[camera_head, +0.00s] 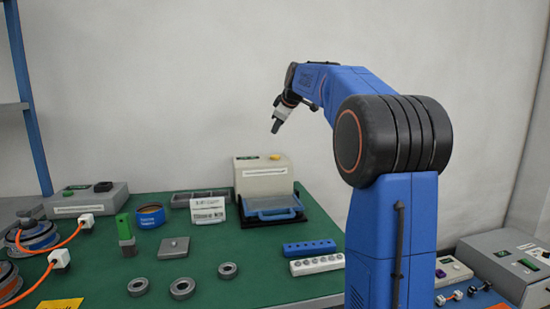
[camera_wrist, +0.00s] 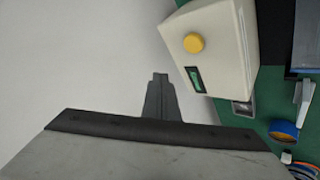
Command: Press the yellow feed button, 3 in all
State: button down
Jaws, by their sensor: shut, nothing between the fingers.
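The yellow feed button (camera_head: 275,156) sits on top of a cream box (camera_head: 262,180) at the back of the green table. The button also shows in the wrist view (camera_wrist: 194,43), on the cream box's face near a small green display (camera_wrist: 194,79). My gripper (camera_head: 275,127) is above the box, pointing down, with clear air between it and the button. In the wrist view my gripper's fingers (camera_wrist: 160,77) are shut with nothing between them, to the left of and below the button.
A tray with a blue handle (camera_head: 272,206) stands in front of the cream box. A grey box (camera_head: 88,198) is at left.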

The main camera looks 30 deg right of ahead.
aim_at(276, 157)
jog(key=shift+f, duration=3.65)
jog(key=shift+f, duration=0.15)
jog(key=shift+f, duration=0.25)
jog(key=shift+f, duration=0.5)
jog(key=shift+r, duration=0.95)
jog(key=shift+r, duration=2.5)
